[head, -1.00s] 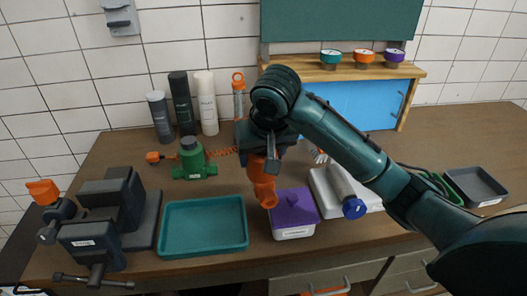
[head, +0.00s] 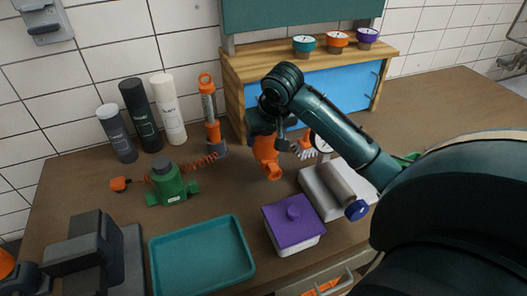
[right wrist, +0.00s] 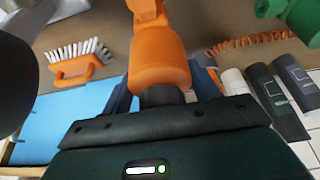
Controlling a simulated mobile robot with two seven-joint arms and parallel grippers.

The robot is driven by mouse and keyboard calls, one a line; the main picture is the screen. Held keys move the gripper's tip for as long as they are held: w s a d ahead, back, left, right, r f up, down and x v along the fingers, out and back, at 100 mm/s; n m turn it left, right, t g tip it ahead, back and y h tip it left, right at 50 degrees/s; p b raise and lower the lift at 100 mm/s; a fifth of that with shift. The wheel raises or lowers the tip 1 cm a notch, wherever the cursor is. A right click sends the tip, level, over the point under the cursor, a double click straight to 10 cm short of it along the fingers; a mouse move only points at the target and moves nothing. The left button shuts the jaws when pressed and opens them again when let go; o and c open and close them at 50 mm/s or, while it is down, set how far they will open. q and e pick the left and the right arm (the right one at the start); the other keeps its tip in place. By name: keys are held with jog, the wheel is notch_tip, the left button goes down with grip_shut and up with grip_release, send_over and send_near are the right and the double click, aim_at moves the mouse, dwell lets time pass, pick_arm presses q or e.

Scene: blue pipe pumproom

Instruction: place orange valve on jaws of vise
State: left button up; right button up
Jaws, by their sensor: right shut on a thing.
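The orange valve (head: 267,158) is held in my right gripper (head: 264,136), above the table between the teal tray and the cabinet. In the right wrist view the valve (right wrist: 158,62) sits between the fingers of my right gripper (right wrist: 163,94), which is shut on its base. The dark grey vise (head: 92,240) stands at the lower left of the head view, well away from the valve, and is partly cut off by the bottom edge.
A teal tray (head: 203,256) and a purple-lidded box (head: 292,222) lie in front. A green pump part (head: 170,185) and several bottles (head: 138,115) stand at left. A white tray with a cylinder (head: 338,190) is at right. An orange brush (right wrist: 78,66) shows in the right wrist view.

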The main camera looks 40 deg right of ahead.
aim_at(266, 157)
jog(key=shift+w+f, duration=0.1)
jog(key=shift+f, duration=2.3)
jog(key=shift+f, duration=0.15)
jog(key=o, duration=1.6)
jog(key=shift+c, duration=0.2)
